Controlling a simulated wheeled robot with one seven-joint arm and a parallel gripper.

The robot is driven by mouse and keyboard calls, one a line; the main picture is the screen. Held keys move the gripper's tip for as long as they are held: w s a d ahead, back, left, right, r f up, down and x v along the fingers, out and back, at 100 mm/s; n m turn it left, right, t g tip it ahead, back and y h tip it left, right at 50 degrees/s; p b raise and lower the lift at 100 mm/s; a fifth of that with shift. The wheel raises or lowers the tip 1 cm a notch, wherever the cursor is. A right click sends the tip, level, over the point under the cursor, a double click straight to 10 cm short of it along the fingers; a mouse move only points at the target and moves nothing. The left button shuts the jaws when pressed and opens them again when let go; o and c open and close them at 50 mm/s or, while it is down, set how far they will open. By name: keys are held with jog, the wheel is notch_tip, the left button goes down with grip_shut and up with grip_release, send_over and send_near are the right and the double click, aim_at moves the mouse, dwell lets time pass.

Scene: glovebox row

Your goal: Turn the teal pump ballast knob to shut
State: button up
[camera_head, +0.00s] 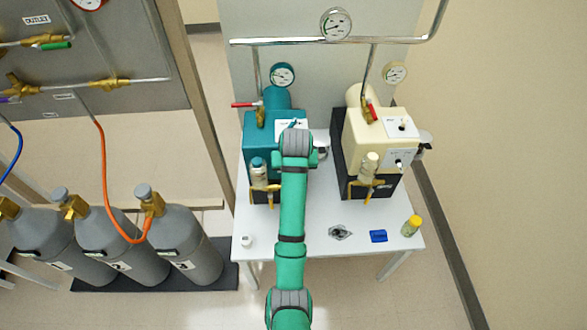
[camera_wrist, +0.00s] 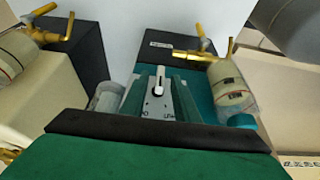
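The teal pump (camera_head: 262,133) stands on the left of the white table. It also shows in the wrist view (camera_wrist: 205,90). Its pale label plate (camera_head: 287,124) is partly covered by my arm in the head view. In the wrist view the ballast knob (camera_wrist: 158,92), dark with a white bar, sits on this plate. The plate's lettering is too small to read surely. My gripper (camera_wrist: 159,97) is over the plate, with one greenish finger on each side of the knob and visible gaps between. It looks open. In the head view the fingertips are hidden behind my wrist.
A cream pump (camera_head: 372,135) stands to the right on the white table (camera_head: 290,222). A pipe (camera_head: 285,41) and gauges are behind. Grey cylinders (camera_head: 188,250) stand left.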

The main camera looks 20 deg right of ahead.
jog(key=v, duration=0.7)
dwell(0.4)
dwell(0.6)
